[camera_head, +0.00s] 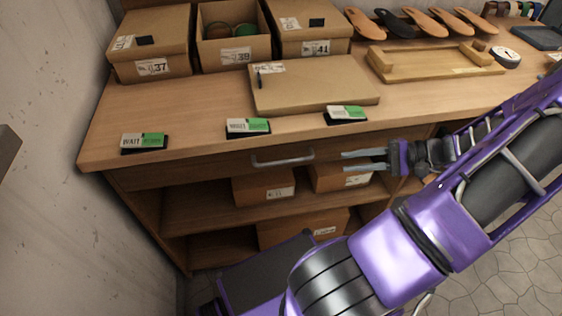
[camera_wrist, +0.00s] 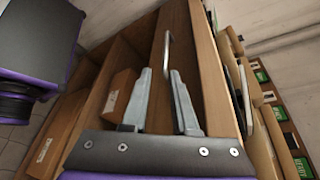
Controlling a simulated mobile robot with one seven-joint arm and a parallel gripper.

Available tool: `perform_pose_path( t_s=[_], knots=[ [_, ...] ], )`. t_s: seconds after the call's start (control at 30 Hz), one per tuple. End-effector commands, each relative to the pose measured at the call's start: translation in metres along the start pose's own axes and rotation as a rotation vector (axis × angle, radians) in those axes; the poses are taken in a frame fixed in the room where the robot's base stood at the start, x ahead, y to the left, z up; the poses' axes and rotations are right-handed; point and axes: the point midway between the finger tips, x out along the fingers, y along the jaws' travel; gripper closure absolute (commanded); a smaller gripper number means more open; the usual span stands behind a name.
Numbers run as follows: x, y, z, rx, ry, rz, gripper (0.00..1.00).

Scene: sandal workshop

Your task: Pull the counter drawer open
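The counter drawer (camera_head: 220,170) is a wooden front under the counter top, and it looks closed. Its grey metal bar handle (camera_head: 283,160) is fixed at the middle of the front. The handle also shows in the wrist view (camera_wrist: 166,52), just beyond the fingertips. My gripper (camera_head: 345,161) is to the right of the handle, at about its height, with its fingers pointing left toward it. The two fingers are apart with nothing between them, as the wrist view also shows (camera_wrist: 160,75). A gap shows between the fingertips and the handle in the head view.
The counter top (camera_head: 195,115) bears cardboard boxes (camera_head: 150,45), a flat closed box (camera_head: 315,85), a wooden frame (camera_head: 435,62), sandal soles (camera_head: 425,22) and several green-and-white cards (camera_head: 248,127). Boxes (camera_head: 264,188) stand on the shelf below the drawer. A wall (camera_head: 45,150) is at the left.

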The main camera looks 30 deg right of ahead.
Motion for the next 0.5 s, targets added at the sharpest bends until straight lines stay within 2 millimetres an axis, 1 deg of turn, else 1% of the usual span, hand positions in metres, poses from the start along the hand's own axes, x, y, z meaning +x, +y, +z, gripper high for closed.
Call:
perform_pose_path(
  t_s=[0.1,0.17,0.23,0.37,0.5],
  knots=[
    [-0.005,-0.004,-0.002,-0.004,0.013,-0.058,0.73],
    [-0.003,-0.004,-0.002,-0.005,0.014,-0.064,0.73],
    [0.004,-0.005,-0.002,-0.005,0.013,-0.064,0.73],
    [0.026,-0.005,-0.002,-0.003,0.011,-0.062,0.73],
    [0.057,-0.007,-0.002,-0.003,0.011,-0.061,0.73]
  ],
)
